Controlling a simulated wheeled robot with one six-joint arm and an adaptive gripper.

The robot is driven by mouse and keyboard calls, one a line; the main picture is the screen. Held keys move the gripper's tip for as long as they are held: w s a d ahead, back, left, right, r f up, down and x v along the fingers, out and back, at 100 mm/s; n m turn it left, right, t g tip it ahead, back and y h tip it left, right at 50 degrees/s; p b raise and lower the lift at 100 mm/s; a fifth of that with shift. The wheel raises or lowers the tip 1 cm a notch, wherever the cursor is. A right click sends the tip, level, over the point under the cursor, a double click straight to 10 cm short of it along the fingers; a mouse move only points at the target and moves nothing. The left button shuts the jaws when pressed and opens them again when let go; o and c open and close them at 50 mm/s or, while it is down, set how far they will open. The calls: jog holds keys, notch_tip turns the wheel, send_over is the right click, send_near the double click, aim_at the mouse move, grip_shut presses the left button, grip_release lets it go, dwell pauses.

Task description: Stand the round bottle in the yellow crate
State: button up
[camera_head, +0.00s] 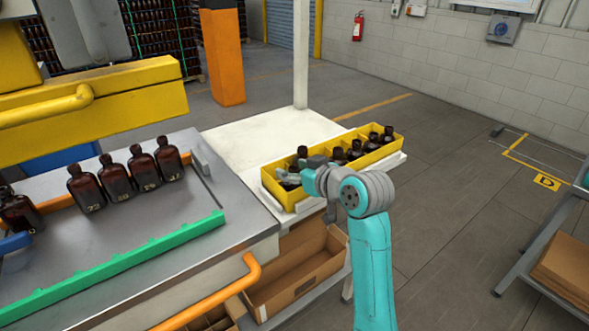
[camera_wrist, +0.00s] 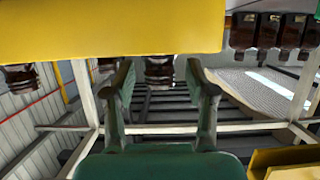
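The yellow crate (camera_head: 391,150) stands on the white table's right side, with several dark amber bottles (camera_head: 354,149) upright in its compartments. My gripper (camera_head: 289,179) is at the crate's near left end, low over its compartments. A bottle neck (camera_head: 302,152) rises just behind it. In the wrist view my gripper's two fingers (camera_wrist: 160,80) are spread apart, and a dark bottle neck (camera_wrist: 160,69) shows between them, below a yellow wall (camera_wrist: 110,30). I see no finger touching it. My arm hides part of the crate. I cannot tell which bottle is the round one.
Several numbered amber bottles (camera_head: 115,178) stand on the grey bench at left, behind a green rail (camera_head: 120,262). A yellow machine part (camera_head: 100,108) overhangs them. A cardboard box (camera_head: 295,275) sits below the white table (camera_head: 255,140), whose rear top is clear.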

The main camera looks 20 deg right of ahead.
jog(key=v, duration=1.2)
jog(key=shift+f, duration=0.1)
dwell(0.4)
